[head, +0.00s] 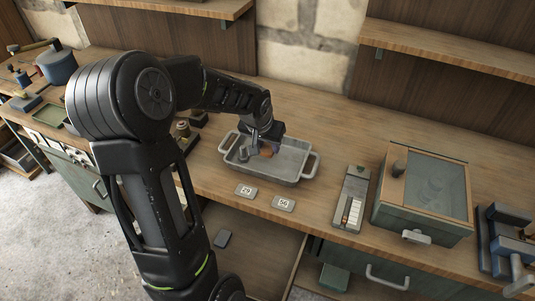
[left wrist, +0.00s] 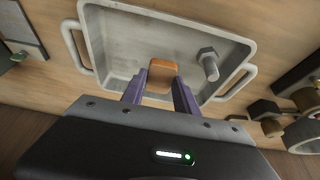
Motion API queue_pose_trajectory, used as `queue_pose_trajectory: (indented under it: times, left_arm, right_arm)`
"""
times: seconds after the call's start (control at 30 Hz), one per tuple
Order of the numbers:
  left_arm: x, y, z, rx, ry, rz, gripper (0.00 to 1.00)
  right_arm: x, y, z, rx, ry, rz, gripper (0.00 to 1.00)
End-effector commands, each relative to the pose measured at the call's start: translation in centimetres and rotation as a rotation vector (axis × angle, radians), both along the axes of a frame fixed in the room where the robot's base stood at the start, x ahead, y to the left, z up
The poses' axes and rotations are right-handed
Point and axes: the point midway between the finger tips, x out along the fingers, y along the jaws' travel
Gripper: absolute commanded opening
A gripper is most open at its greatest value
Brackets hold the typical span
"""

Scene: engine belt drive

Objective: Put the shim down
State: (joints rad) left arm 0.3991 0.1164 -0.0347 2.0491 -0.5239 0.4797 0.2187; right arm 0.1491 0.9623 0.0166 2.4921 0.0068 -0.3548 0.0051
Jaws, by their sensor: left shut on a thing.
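The shim, a small orange-brown piece (left wrist: 162,76), is between the fingertips of my left gripper (left wrist: 160,92) in the left wrist view. In the head view the shim (head: 265,152) shows just below my left gripper (head: 269,144), over the grey metal tray (head: 285,178). My left gripper is shut on it. Whether the shim touches the tray floor I cannot tell. The tray, with a handle at each end, also fills the upper left wrist view (left wrist: 120,55). My right gripper is not in view.
A grey bolt (left wrist: 209,66) is in the tray beside the shim. Two number plates, 29 (head: 246,191) and 56 (head: 284,203), lie in front of the tray. A slim device (head: 351,199) and a green glass-lidded box (head: 422,200) stand to the right. An open drawer (head: 255,245) is below.

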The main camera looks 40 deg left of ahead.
Motion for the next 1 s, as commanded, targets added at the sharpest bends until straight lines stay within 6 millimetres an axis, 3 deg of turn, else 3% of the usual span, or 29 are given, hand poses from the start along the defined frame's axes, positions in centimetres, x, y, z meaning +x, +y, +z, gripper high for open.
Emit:
queue_pose_trajectory:
  times: [0.23,0.67,0.7,1.0]
  left_arm:
    - [0.0,0.0,-3.6,-0.001,0.002,0.001,0.00]
    - [0.0,0.0,-4.0,0.000,0.000,0.000,0.00]
    - [0.0,0.0,-4.1,0.000,0.001,0.000,0.37]
    - [0.0,0.0,-4.0,0.000,0.001,0.000,0.58]
  right_arm:
    - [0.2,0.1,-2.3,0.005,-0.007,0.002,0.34]
    - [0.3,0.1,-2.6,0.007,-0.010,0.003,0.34]
    - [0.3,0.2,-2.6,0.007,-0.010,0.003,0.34]
    - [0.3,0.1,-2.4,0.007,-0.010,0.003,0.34]
